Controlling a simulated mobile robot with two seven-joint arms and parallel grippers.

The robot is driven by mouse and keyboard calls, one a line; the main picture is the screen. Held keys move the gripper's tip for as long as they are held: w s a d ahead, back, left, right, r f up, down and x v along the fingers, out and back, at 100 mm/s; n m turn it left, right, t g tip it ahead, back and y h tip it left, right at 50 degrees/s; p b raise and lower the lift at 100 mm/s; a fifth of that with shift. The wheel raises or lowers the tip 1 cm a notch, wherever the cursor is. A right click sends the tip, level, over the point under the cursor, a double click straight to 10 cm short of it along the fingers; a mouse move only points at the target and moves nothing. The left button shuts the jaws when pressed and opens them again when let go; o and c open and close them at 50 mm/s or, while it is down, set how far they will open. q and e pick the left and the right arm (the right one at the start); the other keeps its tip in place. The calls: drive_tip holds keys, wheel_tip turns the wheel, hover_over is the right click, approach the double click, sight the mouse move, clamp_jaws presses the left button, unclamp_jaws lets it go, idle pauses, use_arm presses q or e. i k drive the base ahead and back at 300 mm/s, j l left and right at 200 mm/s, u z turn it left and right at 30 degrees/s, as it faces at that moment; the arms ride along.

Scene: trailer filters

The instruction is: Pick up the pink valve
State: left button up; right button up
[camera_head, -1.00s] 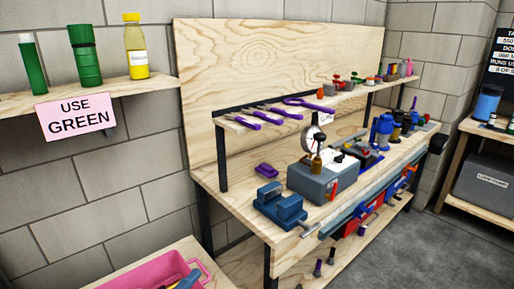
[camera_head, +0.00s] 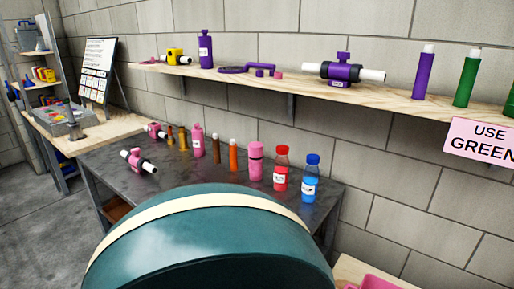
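A pink valve (camera_head: 137,158) with white pipe ends lies near the front left of the dark grey table (camera_head: 207,174). A second, smaller-looking pink fitting (camera_head: 156,130) with a pale end lies behind it, close to the wall; I cannot tell whether it is also a valve. Neither of my grippers is in view, and nothing is seen touching the pink pieces.
Several bottles and tubes stand on the table, including a pink bottle (camera_head: 197,140), a red-capped bottle (camera_head: 281,168) and a blue-capped bottle (camera_head: 311,178). A wooden wall shelf (camera_head: 389,98) holds a purple valve (camera_head: 343,71). A large teal rounded shape hides the table's front.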

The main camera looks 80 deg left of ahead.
sight(140, 165)
drive_tip(key=u, duration=3.35)
drive_tip(key=i+j+u, duration=0.4)
drive_tip(key=i+j, duration=0.3)
drive_tip(key=i+j+u, duration=0.25)
drive_tip(key=i, duration=0.45)
drive_tip(key=i+j+u, duration=0.25)
drive_tip(key=i, duration=0.5)
drive_tip(key=i+z, duration=0.4)
drive_tip(key=i+j+z, duration=0.15)
drive_tip(key=i+z, duration=0.2)
drive_tip(key=i+j+z, duration=0.2)
drive_tip(key=z, duration=0.2)
drive_tip(key=i+j+z, duration=0.15)
drive_tip(key=z, duration=0.3)
drive_tip(key=i+j+z, duration=0.2)
drive_tip(key=z, duration=0.3)
drive_tip(key=i+j+z, duration=0.1)
drive_tip(key=j+z, duration=0.2)
drive_tip(key=z, duration=0.15)
